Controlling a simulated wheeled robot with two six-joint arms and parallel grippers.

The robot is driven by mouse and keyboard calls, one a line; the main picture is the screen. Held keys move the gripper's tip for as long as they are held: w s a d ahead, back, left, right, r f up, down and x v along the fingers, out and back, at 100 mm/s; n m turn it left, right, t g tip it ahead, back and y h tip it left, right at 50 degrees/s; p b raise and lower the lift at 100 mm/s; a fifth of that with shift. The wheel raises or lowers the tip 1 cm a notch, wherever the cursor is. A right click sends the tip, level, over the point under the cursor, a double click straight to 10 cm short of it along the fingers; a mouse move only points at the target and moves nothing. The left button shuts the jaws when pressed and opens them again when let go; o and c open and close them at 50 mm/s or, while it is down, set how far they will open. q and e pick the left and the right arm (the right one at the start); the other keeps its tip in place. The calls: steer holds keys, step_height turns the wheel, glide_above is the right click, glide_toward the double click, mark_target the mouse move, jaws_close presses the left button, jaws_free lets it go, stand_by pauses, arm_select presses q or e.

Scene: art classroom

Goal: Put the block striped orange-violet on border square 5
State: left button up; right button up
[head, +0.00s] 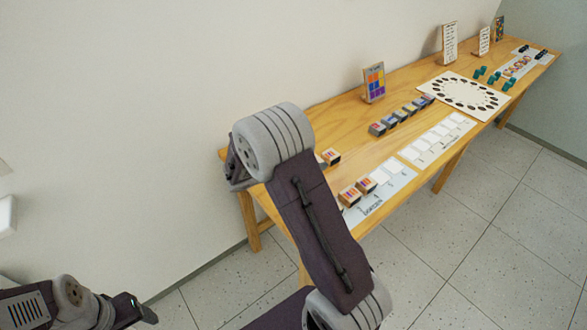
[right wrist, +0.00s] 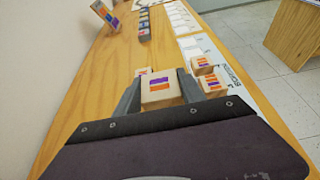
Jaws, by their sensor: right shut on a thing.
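My right gripper (right wrist: 158,84) is shut on a block (right wrist: 160,95) of pale wood whose printed face shows violet and orange bands. In the head view my right arm hides this gripper. The border strip (head: 372,205) lies along the table's front edge with white squares, some bare. Two orange-and-violet blocks (head: 349,196) (head: 366,184) sit on its near squares; they also show to the right of my gripper in the right wrist view (right wrist: 212,84) (right wrist: 203,65). Square numbers are too small to read. My left arm's end (head: 140,309) shows at lower left, its jaws unclear.
Another block (head: 331,156) stands on the table behind the strip, close to my right arm. A row of dark-sided blocks (head: 402,114) lies farther along. A coloured pattern card (head: 374,82) stands at the back. A white sheet with dark circles (head: 464,94) lies beyond.

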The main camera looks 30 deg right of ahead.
steer(key=shift+s+d+r, duration=0.25)
steer(key=shift+d+r, duration=0.1)
steer(key=shift+d, duration=0.2)
